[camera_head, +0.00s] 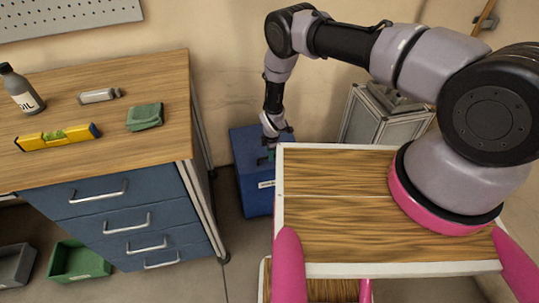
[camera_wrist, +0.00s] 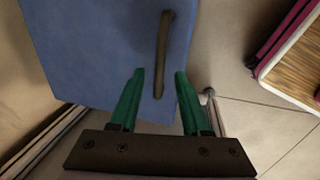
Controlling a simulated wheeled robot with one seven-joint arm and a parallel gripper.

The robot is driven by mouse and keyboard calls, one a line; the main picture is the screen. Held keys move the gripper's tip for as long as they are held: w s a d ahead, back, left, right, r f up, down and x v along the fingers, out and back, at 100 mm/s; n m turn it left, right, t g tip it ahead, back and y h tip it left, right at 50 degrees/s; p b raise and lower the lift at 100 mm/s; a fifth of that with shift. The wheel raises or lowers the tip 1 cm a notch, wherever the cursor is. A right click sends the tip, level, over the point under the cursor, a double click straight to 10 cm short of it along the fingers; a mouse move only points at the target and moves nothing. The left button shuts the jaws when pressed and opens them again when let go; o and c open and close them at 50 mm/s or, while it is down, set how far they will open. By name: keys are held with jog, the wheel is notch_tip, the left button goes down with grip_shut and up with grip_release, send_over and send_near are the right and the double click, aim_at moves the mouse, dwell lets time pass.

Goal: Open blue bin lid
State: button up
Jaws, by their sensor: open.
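The blue bin (camera_head: 252,186) stands on the floor between the workbench and my own wooden-topped base, with a pale label on its front. Its lid (camera_wrist: 95,50) fills the upper left of the wrist view and looks closed. A dark bar handle (camera_wrist: 163,55) runs along the lid. My gripper (camera_wrist: 159,72) has green fingers, spread apart and empty. In the wrist view, the near end of the handle lies between the fingertips; I cannot tell whether they touch it. In the head view my gripper (camera_head: 268,157) is over the bin's top, which my arm partly hides.
A workbench (camera_head: 160,72) with blue drawers stands left of the bin, its leg close by. A grey metal box (camera_head: 365,120) stands to the right, by the wall. Green (camera_head: 78,262) and grey (camera_head: 14,265) bins sit at lower left. Floor in front of the blue bin is clear.

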jog(key=shift+w+f, duration=0.15)
jog(key=shift+f, duration=0.7)
grip_shut()
dwell(0.8)
